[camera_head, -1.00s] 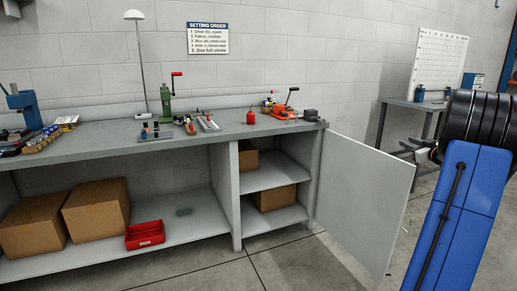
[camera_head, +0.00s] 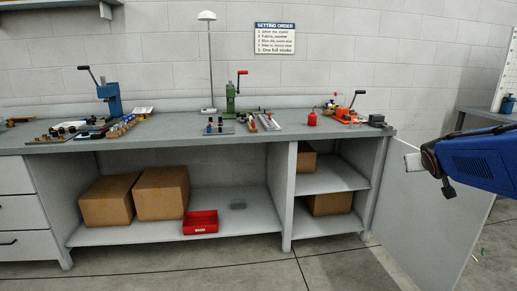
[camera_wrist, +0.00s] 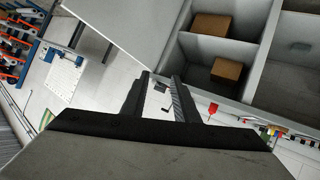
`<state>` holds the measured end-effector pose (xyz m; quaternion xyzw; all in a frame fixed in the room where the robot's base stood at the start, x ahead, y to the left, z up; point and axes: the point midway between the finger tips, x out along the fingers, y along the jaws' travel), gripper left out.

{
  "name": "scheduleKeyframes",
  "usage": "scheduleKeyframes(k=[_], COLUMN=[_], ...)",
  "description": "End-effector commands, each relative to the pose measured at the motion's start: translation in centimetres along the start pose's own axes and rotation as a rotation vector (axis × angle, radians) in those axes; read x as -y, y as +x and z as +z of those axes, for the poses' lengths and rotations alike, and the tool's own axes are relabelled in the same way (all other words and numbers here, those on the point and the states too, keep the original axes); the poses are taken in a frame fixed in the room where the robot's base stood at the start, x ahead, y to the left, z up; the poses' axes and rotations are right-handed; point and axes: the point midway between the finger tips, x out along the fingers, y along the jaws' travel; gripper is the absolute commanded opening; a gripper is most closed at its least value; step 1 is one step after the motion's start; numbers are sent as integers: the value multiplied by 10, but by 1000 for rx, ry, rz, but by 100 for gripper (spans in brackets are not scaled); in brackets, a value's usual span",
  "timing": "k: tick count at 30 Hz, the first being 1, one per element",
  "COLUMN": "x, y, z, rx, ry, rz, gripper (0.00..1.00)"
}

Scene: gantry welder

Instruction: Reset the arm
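My arm (camera_head: 478,163), with blue and black links, enters the head view from the right edge. It lies roughly level in front of the open cabinet door. My gripper's two dark fingers show in the wrist view (camera_wrist: 160,88). They are apart, with background visible between them and nothing held. The fingers point toward the floor and the cabinet area, and the wrist picture is strongly tilted. I cannot make out the fingers clearly in the head view.
The long grey workbench (camera_head: 170,130) carries a blue press (camera_head: 113,98), a green press (camera_head: 231,103), an orange tool (camera_head: 345,113) and small parts. Cardboard boxes (camera_head: 162,193) and a red bin (camera_head: 200,222) sit below. The open cabinet door (camera_head: 425,225) stands out near my arm. Foreground floor is clear.

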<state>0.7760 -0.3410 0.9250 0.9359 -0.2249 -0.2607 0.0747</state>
Motion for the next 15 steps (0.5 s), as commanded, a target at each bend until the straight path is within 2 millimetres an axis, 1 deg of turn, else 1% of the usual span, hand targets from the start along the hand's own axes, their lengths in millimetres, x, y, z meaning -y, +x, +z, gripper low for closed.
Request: scheduleKeyframes(k=[1, 5, 6, 8, 9, 11, 12, 14, 15], x=[16, 52, 63, 79, 88, 103, 112, 126, 134], y=[-18, -60, -74, -94, -107, -128, -142, -164, -178], z=[12, 51, 64, 86, 100, 122, 138, 162, 178], rx=[28, 124, 155, 201, 232, 279, 313, 361, 392], ry=[0, 2, 2, -3, -6, -14, -21, -32, -42], rz=[-19, -70, -89, -120, -142, -178, -203, -244, -272], gripper=[27, 27, 27, 27, 27, 27, 27, 27, 27])
